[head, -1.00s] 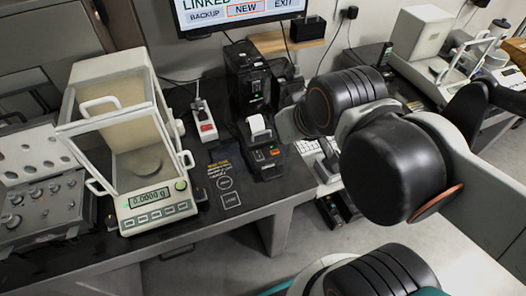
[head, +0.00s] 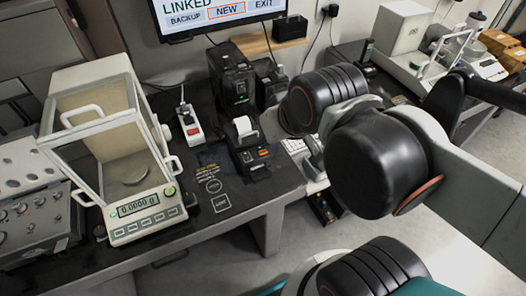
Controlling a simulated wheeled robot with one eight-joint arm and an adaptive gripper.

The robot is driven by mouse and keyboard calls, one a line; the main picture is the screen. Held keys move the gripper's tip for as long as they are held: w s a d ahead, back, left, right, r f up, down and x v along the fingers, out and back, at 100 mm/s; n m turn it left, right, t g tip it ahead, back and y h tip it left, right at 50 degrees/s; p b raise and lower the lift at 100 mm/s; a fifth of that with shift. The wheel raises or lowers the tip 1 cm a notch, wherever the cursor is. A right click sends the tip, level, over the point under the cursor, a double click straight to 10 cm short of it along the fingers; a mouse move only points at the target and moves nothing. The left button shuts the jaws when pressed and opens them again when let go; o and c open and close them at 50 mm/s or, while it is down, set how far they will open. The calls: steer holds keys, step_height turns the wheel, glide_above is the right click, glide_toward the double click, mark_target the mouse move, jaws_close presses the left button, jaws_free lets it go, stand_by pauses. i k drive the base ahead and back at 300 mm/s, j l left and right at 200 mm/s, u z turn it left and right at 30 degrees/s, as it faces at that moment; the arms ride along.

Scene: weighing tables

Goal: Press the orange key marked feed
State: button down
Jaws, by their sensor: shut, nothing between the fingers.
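The small black printer (head: 248,163) stands on the dark bench, left of my arm, with white paper (head: 243,126) curling from its top. A small orange key (head: 263,153) shows on its front panel. The mark on the key is too small to read. My arm (head: 372,172) bends across the right half of the view, and its nearer links lie to the right of the printer.
A glass-doored balance (head: 143,214) reading 0.0000 g stands left of the printer. A power strip (head: 190,122) lies between them. A black device (head: 232,77) stands behind the printer, below a monitor (head: 215,14). The bench edge runs just in front. Floor (head: 225,258) is open before it.

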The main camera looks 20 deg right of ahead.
mark_target(264, 152)
steer(key=j+z, duration=0.4)
steer(key=k+j+z, duration=0.1)
steer(key=j+z, duration=0.3)
steer(key=j, duration=0.15)
steer(key=k+j+z, duration=0.1)
steer(key=j+z, duration=0.3)
steer(key=j, duration=0.1)
